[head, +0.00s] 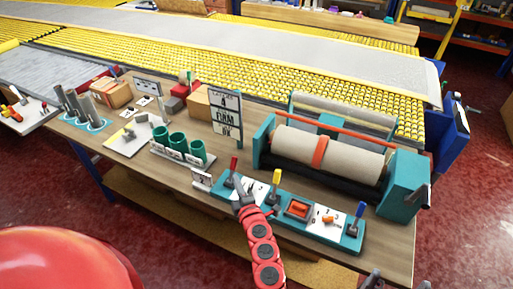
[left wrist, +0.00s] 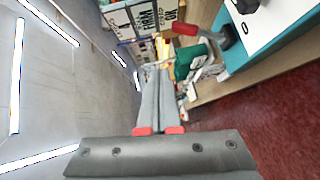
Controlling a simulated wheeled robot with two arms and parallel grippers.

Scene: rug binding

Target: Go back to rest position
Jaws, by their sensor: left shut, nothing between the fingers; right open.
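My left gripper (head: 243,200) is shut and empty, beside the red-handled lever (head: 233,166) at the left end of the teal control panel (head: 262,189). In the left wrist view its two fingers (left wrist: 157,72) lie together, and the red lever handle (left wrist: 185,28) shows above and to the right of them. I cannot tell whether they touch the lever. My right gripper (head: 397,283) shows only as dark fingertips, set apart, at the bottom edge of the head view; the rest is out of frame.
The panel also has a yellow lever (head: 275,182), an orange switch (head: 298,209) and a blue lever (head: 357,217). A teal roller machine (head: 404,180) stands behind it. A sign (head: 226,116), green cups (head: 178,142) and boxes stand on the wooden bench (head: 187,175).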

